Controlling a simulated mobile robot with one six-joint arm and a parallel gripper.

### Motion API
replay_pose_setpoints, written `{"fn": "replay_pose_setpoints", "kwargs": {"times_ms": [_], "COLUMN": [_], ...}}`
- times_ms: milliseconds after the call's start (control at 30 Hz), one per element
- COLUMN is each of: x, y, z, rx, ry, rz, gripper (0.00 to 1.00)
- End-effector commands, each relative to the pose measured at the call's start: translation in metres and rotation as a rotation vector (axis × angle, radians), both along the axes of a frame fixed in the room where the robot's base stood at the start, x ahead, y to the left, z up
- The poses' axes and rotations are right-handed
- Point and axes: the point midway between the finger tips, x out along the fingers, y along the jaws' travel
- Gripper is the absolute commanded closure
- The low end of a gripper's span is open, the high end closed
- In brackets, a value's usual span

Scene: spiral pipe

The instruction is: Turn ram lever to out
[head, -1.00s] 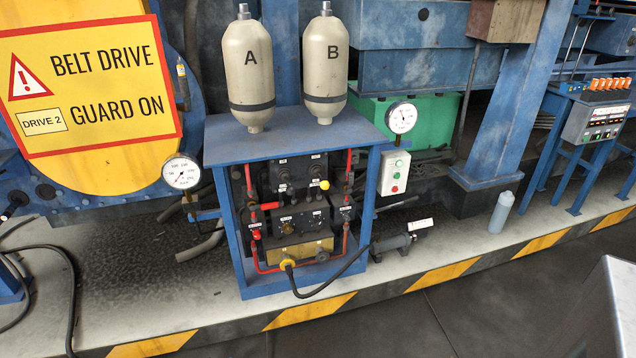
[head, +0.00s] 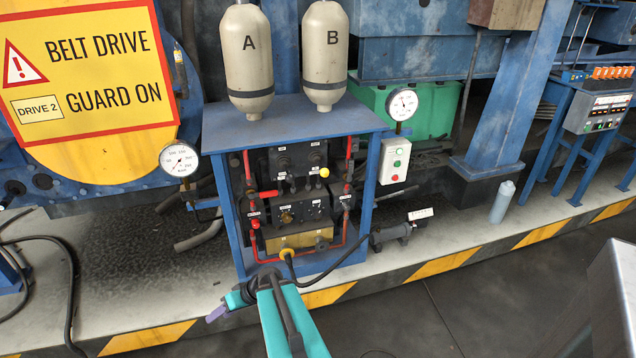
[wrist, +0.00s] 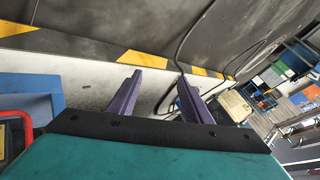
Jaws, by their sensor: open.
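The blue-framed valve cabinet (head: 352,208) stands in the middle of the head view. Inside are black valve blocks with small labels, too small to read. A yellow-knobbed lever (head: 324,172) sticks out at the upper right of the blocks; I cannot tell whether it is the ram lever or which way it is set. A small cylinder (head: 390,234), perhaps the ram, lies on the floor to the right. My gripper (head: 208,314) is low, in front of the cabinet's lower left. In the wrist view its two purple fingers (wrist: 160,85) are apart and empty.
Canisters A (head: 247,60) and B (head: 325,55) stand on the cabinet top. Gauges (head: 179,159) and (head: 403,104) flank it, with a button box (head: 394,160) on the right. A black hose (head: 345,255) loops out in front.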

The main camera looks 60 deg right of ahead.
Motion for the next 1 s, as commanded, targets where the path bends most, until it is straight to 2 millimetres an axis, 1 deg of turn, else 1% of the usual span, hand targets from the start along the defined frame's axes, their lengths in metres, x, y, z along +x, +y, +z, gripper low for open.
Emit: {"fn": "replay_pose_setpoints", "kwargs": {"times_ms": [33, 167, 233, 367, 400, 467, 500, 567, 600, 733, 800, 867, 900, 1000], "x": [0.004, 0.012, 0.013, 0.009, 0.007, 0.002, -0.003, -0.011, -0.017, -0.042, -0.059, -0.075, -0.086, -0.113], "y": [-0.021, -0.07, -0.098, -0.15, -0.166, -0.191, -0.207, -0.231, -0.248, -0.299, -0.325, -0.347, -0.361, -0.392], "z": [0.01, 0.039, 0.056, 0.088, 0.098, 0.113, 0.124, 0.14, 0.15, 0.186, 0.205, 0.222, 0.232, 0.257], "rx": [-0.012, -0.045, -0.07, -0.124, -0.144, -0.173, -0.195, -0.229, -0.253, -0.338, -0.386, -0.43, -0.459, -0.528], "ry": [-0.045, -0.161, -0.222, -0.33, -0.362, -0.408, -0.438, -0.482, -0.51, -0.596, -0.639, -0.674, -0.695, -0.74], "rz": [-0.031, -0.103, -0.144, -0.221, -0.245, -0.281, -0.306, -0.346, -0.371, -0.455, -0.501, -0.541, -0.567, -0.627], "gripper": [0.55, 0.55, 0.55, 0.55, 0.55, 0.55, 0.55, 0.55, 0.55, 0.55, 0.55, 0.55, 0.55, 0.55]}}
